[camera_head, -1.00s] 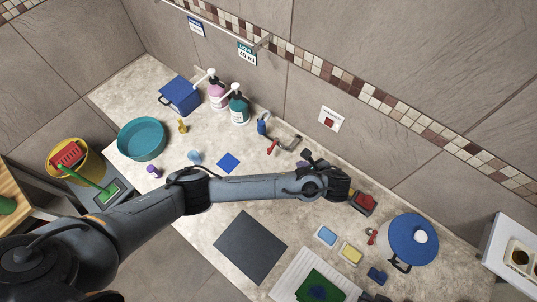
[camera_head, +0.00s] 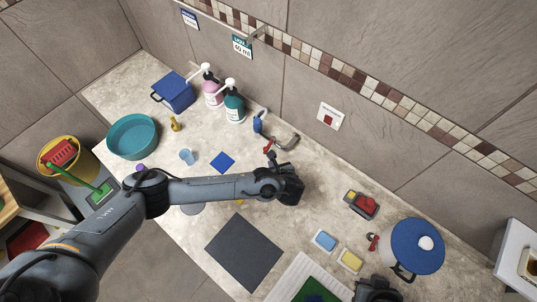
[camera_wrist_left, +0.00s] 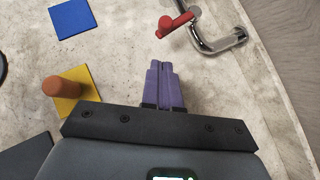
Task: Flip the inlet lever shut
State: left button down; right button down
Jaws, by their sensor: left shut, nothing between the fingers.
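The inlet lever (camera_head: 268,147) is a small red handle on a bent chrome pipe (camera_head: 287,143) by the back wall. In the left wrist view the red lever (camera_wrist_left: 178,23) sticks out to the left of the pipe (camera_wrist_left: 212,44). My left gripper (camera_head: 279,157) is just in front of the lever in the head view. Its purple fingers (camera_wrist_left: 163,70) are shut and empty, pointing towards the lever, with a gap visible between them and it. A dark part of what looks like my right gripper (camera_head: 377,289) shows at the bottom edge; its fingers are unclear.
A blue tile (camera_head: 222,162) and a yellow square with an orange peg (camera_wrist_left: 66,88) lie left of my left gripper. Pump bottles (camera_head: 234,105) stand further left along the wall. A red-and-black object (camera_head: 361,204) and a blue-lidded pot (camera_head: 417,246) are to the right.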

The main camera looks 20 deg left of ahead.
aim_at(266, 152)
pick_arm(q)
jog(key=shift+w+a+f+p, duration=0.25)
jog(key=shift+w+a, duration=0.55)
jog(key=shift+w, duration=0.15)
jog(key=shift+w+a+f+p, duration=0.2)
jog(key=shift+w+a+f, duration=0.05)
jog(key=shift+w+a, duration=0.6)
jog(key=shift+d, duration=0.1)
jog(key=shift+s+a+m+t+h, duration=0.1)
jog(key=shift+a+m+t+h, duration=0.5)
jog(key=shift+a, duration=0.55)
jog(key=shift+d, duration=0.15)
jog(key=shift+d, duration=0.65)
